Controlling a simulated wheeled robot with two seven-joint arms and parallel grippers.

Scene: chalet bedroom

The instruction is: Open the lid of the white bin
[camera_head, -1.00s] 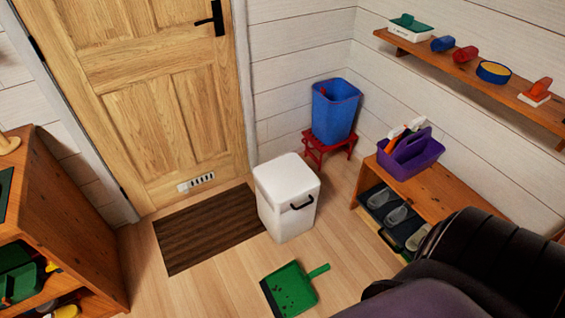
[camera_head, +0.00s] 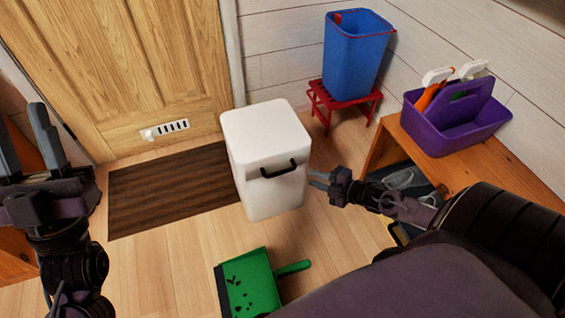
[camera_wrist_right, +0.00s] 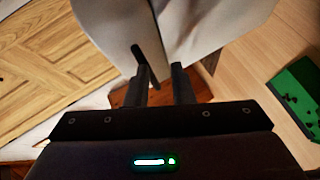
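The white bin (camera_head: 262,190) stands upright on the floor with its lid (camera_head: 265,125) closed. A black handle (camera_head: 280,169) is on its front, near the top. My right gripper (camera_head: 318,180) is just right of the bin, at about the handle's height. In the right wrist view its two fingers (camera_wrist_right: 164,82) are apart with a gap between them, and the white bin (camera_wrist_right: 205,25) is close ahead. A dark handle part shows near the fingertips; I cannot tell whether they touch. My left gripper (camera_head: 28,140) is open and empty at the far left.
A brown mat (camera_head: 165,190) lies left of the bin before a wooden door (camera_head: 150,60). A green dustpan (camera_head: 250,285) lies in front. A blue bin (camera_head: 355,55) on a red stool (camera_head: 345,105) stands behind right. A purple caddy (camera_head: 455,120) sits on a wooden bench.

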